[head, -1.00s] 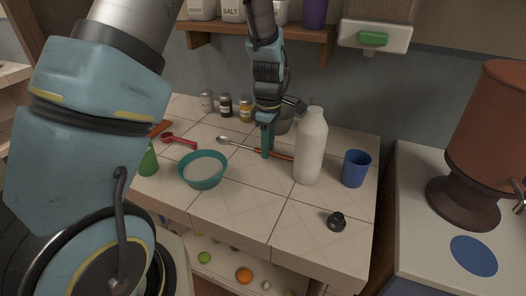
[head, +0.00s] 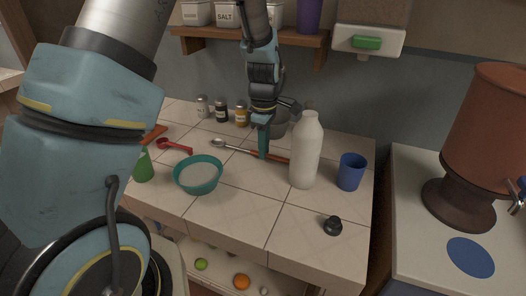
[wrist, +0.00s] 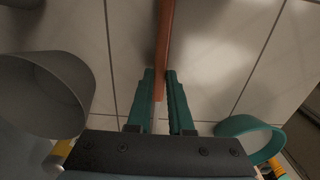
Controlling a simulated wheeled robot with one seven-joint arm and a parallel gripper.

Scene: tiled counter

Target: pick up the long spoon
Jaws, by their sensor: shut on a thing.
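The long spoon lies across the counter in the head view, its metal bowl (head: 218,144) to the left and its orange-brown handle (head: 280,158) running right towards the white bottle. My gripper (head: 263,155) points down over the handle. In the wrist view, the handle (wrist: 165,45) runs between the two teal fingers of my gripper (wrist: 160,75), which are shut on it near its end. The spoon's bowl is outside the wrist view. I cannot tell any clear gap between the spoon and the counter.
A white bottle (head: 305,155) stands close to the right of my gripper, with a blue cup (head: 350,172) beyond. A grey pot (head: 281,124) is behind. A teal bowl (head: 198,178) is in front left, near red measuring spoons (head: 174,146). Several spice jars (head: 221,110) line the back.

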